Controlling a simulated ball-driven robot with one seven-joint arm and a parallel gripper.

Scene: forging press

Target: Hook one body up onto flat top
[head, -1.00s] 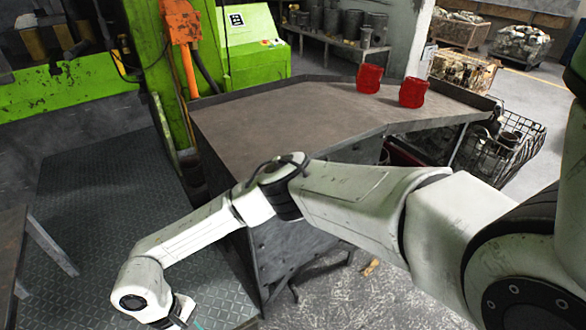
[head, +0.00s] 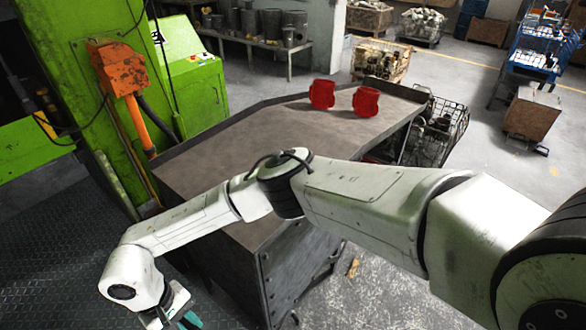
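Two red bodies stand on the flat metal top (head: 215,160) of a table, toward its far right end. The left red body (head: 322,94) and the right red body (head: 366,101) are a short gap apart. They look like short mugs or cup shapes, too small to make out fully. My gripper (head: 178,318) is at the bottom left, low in front of the table and far from both bodies. It is cut off by the frame edge. A teal bit shows at its end. I cannot tell if its fingers are open.
A green machine (head: 188,85) with an orange box (head: 118,68) stands left of the table. A wire basket (head: 440,130) is beyond its right end. A shelf with several metal pots (head: 270,25) is behind. The near and middle tabletop is bare. Open floor lies to the right.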

